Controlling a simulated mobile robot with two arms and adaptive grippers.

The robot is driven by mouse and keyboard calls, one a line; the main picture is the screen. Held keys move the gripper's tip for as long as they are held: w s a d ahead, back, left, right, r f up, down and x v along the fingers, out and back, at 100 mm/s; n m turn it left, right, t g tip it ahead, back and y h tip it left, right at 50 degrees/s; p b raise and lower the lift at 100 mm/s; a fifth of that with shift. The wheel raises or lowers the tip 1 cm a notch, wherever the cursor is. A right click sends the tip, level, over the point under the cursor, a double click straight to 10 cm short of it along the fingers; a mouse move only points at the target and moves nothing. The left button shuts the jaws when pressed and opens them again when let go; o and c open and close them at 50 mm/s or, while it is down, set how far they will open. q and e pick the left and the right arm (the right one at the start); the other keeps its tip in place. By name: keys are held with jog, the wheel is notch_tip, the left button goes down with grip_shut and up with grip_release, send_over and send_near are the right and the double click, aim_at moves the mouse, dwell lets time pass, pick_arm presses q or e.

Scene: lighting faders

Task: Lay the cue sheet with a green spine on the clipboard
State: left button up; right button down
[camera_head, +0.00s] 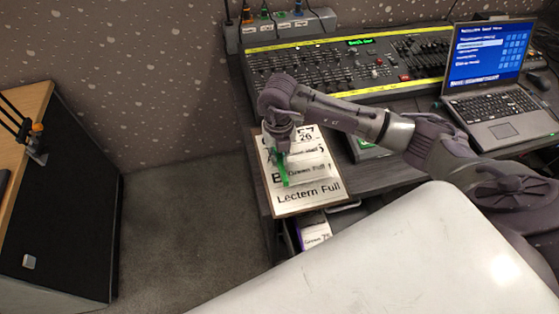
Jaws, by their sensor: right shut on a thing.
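The cue sheet with a green spine (312,170) lies over the middle of the clipboard (310,197). The sheet is white and reads "Green Full"; its green spine (281,172) is on its left edge. My right gripper (282,154) is above the clipboard, shut on the sheet at the spine. I cannot tell whether the sheet rests flat on the board or is held slightly above it. The clipboard lies on the left end of the desk and shows "Lectern Full" along its near edge. My left gripper is not in view.
A lighting console (330,72) with faders spans the back of the desk. An open laptop (490,85) stands at the right. Another sheet with a purple edge (314,232) is below the desk's front edge. A wooden-topped cabinet (60,200) stands at the left, with open floor between.

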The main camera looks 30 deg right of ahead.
notch_tip(320, 180, down, 3)
jog(key=shift+f+p, duration=0.2)
jog(key=shift+p, duration=0.1)
jog(key=shift+f, duration=0.2)
jog(key=c, duration=1.2)
grip_release()
jog(key=shift+r, duration=0.15)
